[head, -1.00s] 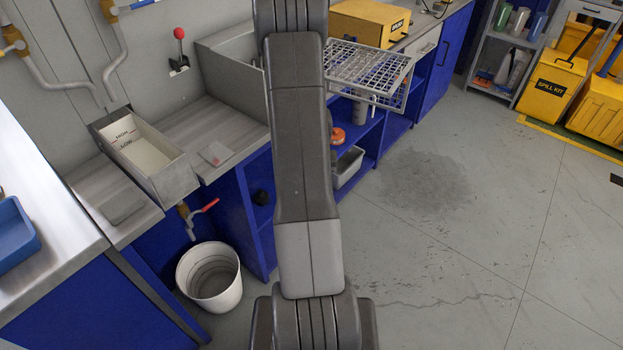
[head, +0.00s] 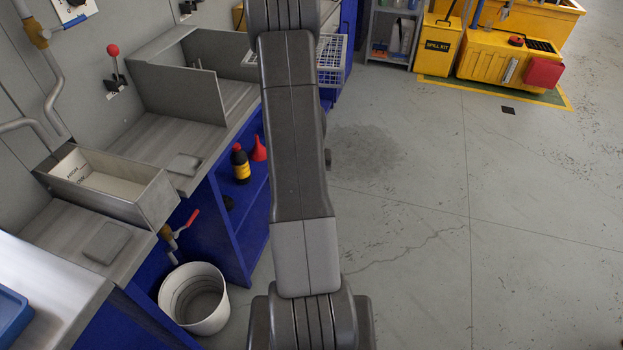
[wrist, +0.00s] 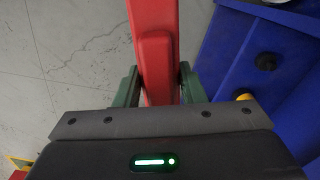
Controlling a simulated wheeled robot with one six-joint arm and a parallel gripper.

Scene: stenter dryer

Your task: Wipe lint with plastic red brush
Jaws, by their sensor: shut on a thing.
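In the wrist view, my gripper (wrist: 158,88) is shut on a long red plastic piece (wrist: 154,40), which looks like the handle of the red brush. Its green fingers press on both sides of it. The brush's bristle end is out of view. In the head view my arm crosses the middle of the picture, and neither the gripper nor the brush shows there. I cannot pick out any lint for certain in either view.
A grey metal bench (head: 135,137) with a trough (head: 148,203) runs along the left. A white bucket (head: 196,299) stands on the floor. A wire basket (head: 331,58) is partly behind my arm. Yellow spill-kit bins (head: 437,45) stand at the back. The floor on the right is clear.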

